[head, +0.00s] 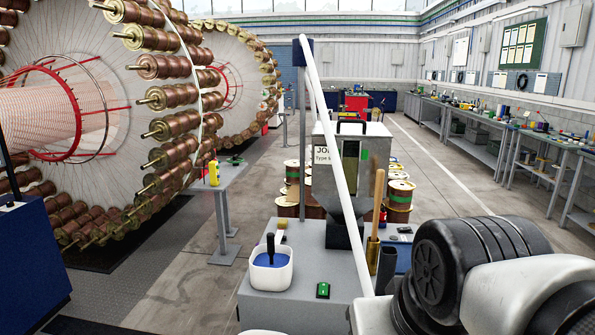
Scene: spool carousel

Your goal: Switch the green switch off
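My arm's black and white links fill the lower right, to the right of the cabinet. My gripper is not in view, so its opening cannot be seen. Another small dark item with green on it (235,161) lies on a grey stand (230,178) further back.
A white tub with blue contents (271,275) stands left of the switch. A slanting white pole (330,130), a wooden-handled tool (375,210) and a grey machine (350,165) rise behind and right. Large spool wheels (120,120) fill the left. Floor is clear toward the right benches.

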